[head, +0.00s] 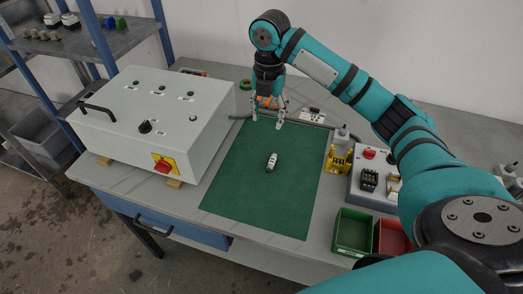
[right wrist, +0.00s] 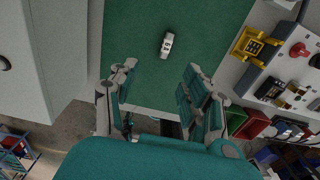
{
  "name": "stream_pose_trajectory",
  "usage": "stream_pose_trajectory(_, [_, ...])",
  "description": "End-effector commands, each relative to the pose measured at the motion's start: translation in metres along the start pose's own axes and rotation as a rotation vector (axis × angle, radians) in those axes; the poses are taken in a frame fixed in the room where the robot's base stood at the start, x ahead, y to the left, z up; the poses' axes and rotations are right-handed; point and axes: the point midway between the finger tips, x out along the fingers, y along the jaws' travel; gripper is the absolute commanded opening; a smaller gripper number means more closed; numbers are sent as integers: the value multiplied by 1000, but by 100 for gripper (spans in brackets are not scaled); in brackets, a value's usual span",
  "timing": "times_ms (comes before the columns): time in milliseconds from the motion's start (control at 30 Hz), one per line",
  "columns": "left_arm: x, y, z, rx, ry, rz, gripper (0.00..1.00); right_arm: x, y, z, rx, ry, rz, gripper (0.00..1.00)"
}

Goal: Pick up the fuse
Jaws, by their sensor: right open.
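The fuse (head: 272,162) is a small white cylinder with dark markings, lying alone on the green mat (head: 240,190). In the right wrist view the fuse (right wrist: 167,45) lies on the mat (right wrist: 200,30), ahead of and between the two spread fingers. My right gripper (head: 267,122) points down above the far edge of the mat, behind the fuse and apart from it. In the right wrist view my right gripper (right wrist: 160,92) is open, with nothing between its fingers. My left gripper does not show in either view.
A white control box (head: 150,115) stands left of the mat. On the right are a yellow part (head: 339,160), a grey panel with a red button (head: 369,154), a green bin (head: 353,231) and a red bin (head: 391,238). A cable runs behind the mat.

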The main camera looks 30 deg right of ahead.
Motion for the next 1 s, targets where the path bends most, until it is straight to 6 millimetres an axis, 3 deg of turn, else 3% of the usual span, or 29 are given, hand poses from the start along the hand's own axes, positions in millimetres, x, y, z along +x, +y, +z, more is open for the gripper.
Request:
stream_pose_trajectory(100, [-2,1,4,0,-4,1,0,17,-2,0,0,4,-6,48])
stream_pose_trajectory(300, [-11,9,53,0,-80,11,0,60,-2,0,1,4,-6,48])
stream_pose_trajectory(400, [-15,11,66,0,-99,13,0,82,-2,0,2,4,-5,48])
stream_pose_trajectory(533, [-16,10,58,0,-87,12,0,104,-2,0,1,3,-4,48])
stream_pose_trajectory(767, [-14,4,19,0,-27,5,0,121,-2,1,1,1,-1,48])
stream_pose_trajectory(1000, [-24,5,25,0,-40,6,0,151,-10,11,3,2,-4,48])
